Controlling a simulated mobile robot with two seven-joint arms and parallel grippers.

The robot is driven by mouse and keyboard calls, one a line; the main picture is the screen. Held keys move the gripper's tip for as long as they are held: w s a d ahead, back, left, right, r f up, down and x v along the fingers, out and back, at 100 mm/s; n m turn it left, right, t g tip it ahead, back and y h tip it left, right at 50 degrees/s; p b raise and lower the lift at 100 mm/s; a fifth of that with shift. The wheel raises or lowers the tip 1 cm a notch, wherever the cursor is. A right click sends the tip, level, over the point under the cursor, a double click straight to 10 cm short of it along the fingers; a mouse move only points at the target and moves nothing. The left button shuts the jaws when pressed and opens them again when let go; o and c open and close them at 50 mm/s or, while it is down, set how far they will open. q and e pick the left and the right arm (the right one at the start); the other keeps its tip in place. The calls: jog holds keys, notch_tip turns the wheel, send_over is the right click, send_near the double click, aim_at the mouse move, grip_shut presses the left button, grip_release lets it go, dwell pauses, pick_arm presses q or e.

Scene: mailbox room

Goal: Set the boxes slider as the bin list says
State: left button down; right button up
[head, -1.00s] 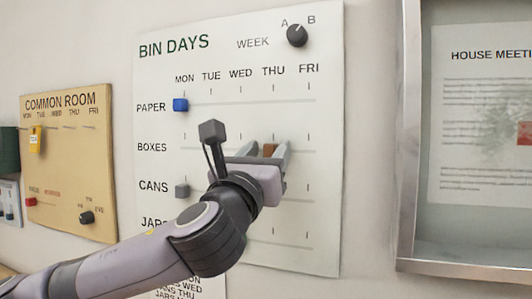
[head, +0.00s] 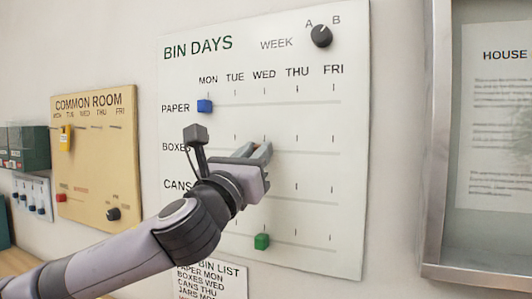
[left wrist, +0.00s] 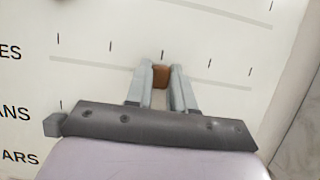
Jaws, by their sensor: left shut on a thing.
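The white BIN DAYS board (head: 350,200) hangs on the wall in front of me. My left gripper (head: 260,152) is shut on the brown boxes slider (left wrist: 160,75). In the left wrist view (left wrist: 160,90) the slider sits between the fingertips, just under the third tick of its row, the WED column. In the head view the fingers hide the slider. The bin list (head: 228,283) below the board reads PAPER MON, BOXES WED, CANS THU, JARS MON; its top left is covered by my arm. My right gripper is not in view.
The blue paper slider (head: 204,106) is at MON. The green jars slider (head: 262,241) is near WED. The cans slider is hidden behind my arm. The week knob (head: 321,36) is at the top right. A COMMON ROOM board (head: 95,180) hangs left, a framed notice right.

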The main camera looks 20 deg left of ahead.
pick_arm(q)
jog(key=c, duration=1)
grip_release()
jog(key=shift+o, duration=0.2)
jog(key=shift+f, duration=0.1)
jog(key=b+v, duration=0.2)
jog(key=v, duration=0.5)
